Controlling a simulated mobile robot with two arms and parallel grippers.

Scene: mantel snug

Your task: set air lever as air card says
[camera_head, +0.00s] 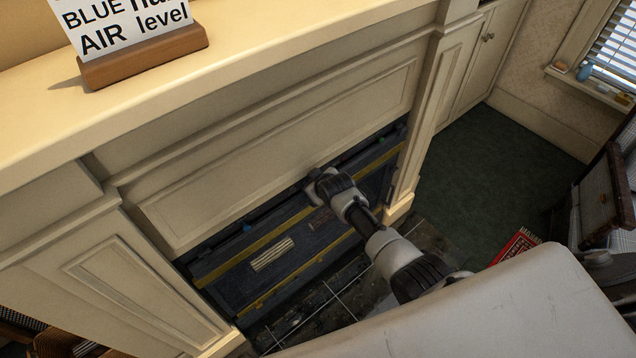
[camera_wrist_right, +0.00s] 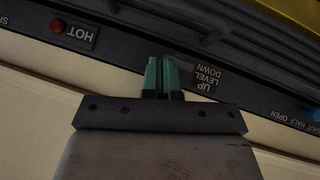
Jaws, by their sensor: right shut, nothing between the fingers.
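The card (camera_head: 125,22) stands in a wooden holder on the mantel in the head view. Its visible lines read "BLUE", a cut-off word starting "ha", and "AIR level"; its top is out of frame. My right gripper (camera_head: 316,182) reaches under the mantel to the top edge of the dark heater front (camera_head: 300,258). My left gripper is not in view.
A blue knob (camera_head: 247,228) sits left on the heater's top edge; in the wrist view, a blue part (camera_wrist_right: 313,114) shows near "SHUT HALF OPEN". A red light (camera_wrist_right: 58,26) sits by the "HOT" label (camera_wrist_right: 80,34). The cream mantel panel (camera_head: 280,150) overhangs closely.

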